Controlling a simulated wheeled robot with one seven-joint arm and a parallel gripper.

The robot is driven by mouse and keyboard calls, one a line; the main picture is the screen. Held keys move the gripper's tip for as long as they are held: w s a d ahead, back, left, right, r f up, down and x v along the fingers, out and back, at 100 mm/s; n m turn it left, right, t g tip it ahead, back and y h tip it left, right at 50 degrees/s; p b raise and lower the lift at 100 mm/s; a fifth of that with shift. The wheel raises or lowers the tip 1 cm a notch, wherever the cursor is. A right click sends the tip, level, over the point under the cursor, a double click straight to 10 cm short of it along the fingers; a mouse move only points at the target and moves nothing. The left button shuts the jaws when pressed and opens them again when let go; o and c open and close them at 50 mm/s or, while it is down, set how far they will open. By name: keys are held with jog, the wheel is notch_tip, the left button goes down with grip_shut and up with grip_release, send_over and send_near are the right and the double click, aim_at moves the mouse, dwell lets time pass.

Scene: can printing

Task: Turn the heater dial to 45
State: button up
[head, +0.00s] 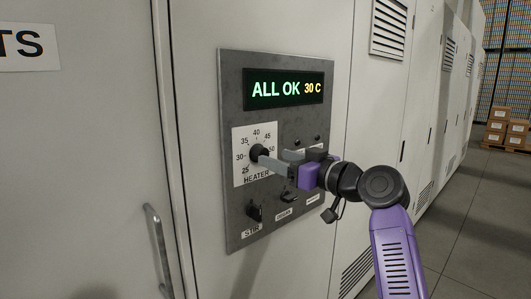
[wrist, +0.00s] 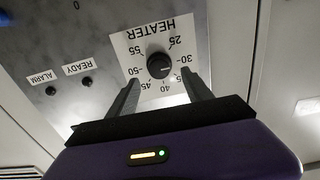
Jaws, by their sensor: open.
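The heater dial (head: 259,152) is a round black knob on a white scale plate (head: 240,176) marked from 25 to 55. The display (head: 284,89) above it reads "ALL OK 30 C". My gripper (head: 268,161) reaches in from the right with its fingers close to the dial, partly covering the scale. In the wrist view the dial (wrist: 158,65) appears upside down, in line with the gap between the two open fingers (wrist: 160,80). I cannot tell whether either finger touches the knob, and the knob's pointer is too small to read surely.
Below the heater plate sits a black stir switch (head: 254,212), with a drain switch (head: 289,197) to its right. READY and ALARM lamps (wrist: 86,81) lie beside the scale. A door handle (head: 158,248) stands at left. The aisle at right is clear.

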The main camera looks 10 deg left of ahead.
aim_at(266, 154)
jog(key=shift+p+x, duration=0.5)
jog(key=shift+x, duration=2.1)
grip_shut()
